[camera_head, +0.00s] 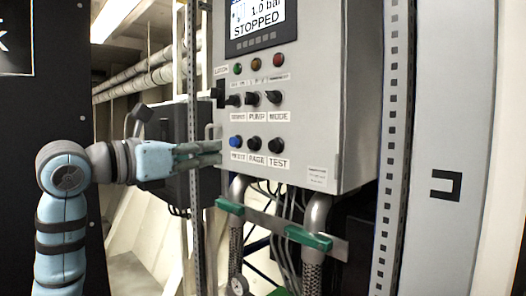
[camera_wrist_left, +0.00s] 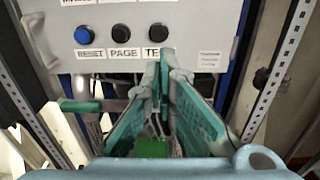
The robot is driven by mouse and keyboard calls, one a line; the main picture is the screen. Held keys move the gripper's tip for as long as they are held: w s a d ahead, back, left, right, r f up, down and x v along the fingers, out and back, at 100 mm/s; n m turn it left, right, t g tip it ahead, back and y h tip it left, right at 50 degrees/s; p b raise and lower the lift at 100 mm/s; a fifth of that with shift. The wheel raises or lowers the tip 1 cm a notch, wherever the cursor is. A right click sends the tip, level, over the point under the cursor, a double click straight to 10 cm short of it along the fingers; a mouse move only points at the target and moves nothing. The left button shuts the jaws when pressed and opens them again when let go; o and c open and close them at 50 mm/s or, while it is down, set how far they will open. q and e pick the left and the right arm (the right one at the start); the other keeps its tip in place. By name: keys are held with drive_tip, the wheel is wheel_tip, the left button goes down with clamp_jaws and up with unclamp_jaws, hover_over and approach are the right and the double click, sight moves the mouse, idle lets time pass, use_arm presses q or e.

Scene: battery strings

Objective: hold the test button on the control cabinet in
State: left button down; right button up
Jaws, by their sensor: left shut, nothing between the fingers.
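The grey control cabinet (camera_head: 335,100) hangs in the middle of the head view. Its test button (camera_head: 276,144) is a black round button at the right end of the bottom row, above the label TEST. It also shows in the left wrist view (camera_wrist_left: 157,31), just above the fingertips, which cover part of its label. My left gripper (camera_head: 217,147) comes in from the left, shut and empty, its tips near the cabinet's lower left front edge in the head view. In the left wrist view the shut fingertips (camera_wrist_left: 168,55) point at the panel below the test button. My right gripper is out of view.
A blue reset button (camera_head: 236,142) and a black page button (camera_head: 255,143) sit left of the test button. Black knobs (camera_head: 252,98) form a row above. The display (camera_head: 262,22) reads STOPPED.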

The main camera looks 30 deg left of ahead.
sight(273, 146)
use_arm(q)
drive_tip(key=p+x, duration=0.4)
drive_tip(key=x, duration=0.9)
drive_tip(key=shift+w+d+p, duration=0.25)
drive_tip(key=shift+p, duration=0.05)
drive_tip(key=shift+w+d, duration=0.1)
drive_tip(key=shift+w, duration=0.3)
